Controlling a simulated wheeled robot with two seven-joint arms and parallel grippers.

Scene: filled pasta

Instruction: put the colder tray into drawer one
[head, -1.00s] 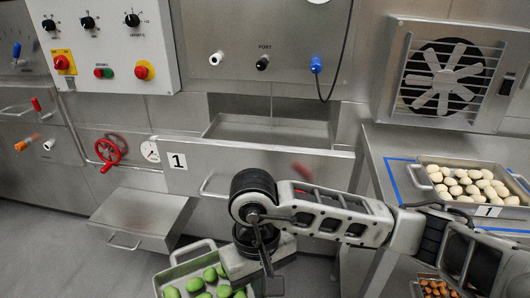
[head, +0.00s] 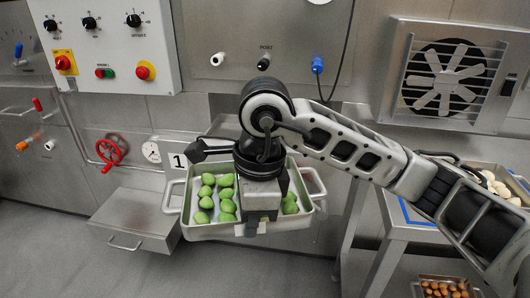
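A metal tray with green filled pasta (head: 183,222) hangs in the air in front of the drawer marked 1, with side handles at left and right. My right gripper (head: 254,226) comes down over it and seems shut on its near wall; the fingertips are largely hidden. Drawer one (head: 178,161) stands pulled out, its front mostly hidden behind the tray and my arm. Another tray, with pale pasta (head: 497,186), sits on the right table, partly hidden by my arm. My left gripper is not in view. No temperature reading for either tray is legible.
A crate of brown items (head: 442,290) is low at the right. A closed metal box (head: 137,222) juts out left of the tray, below a red valve wheel (head: 111,150). The floor in front is clear.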

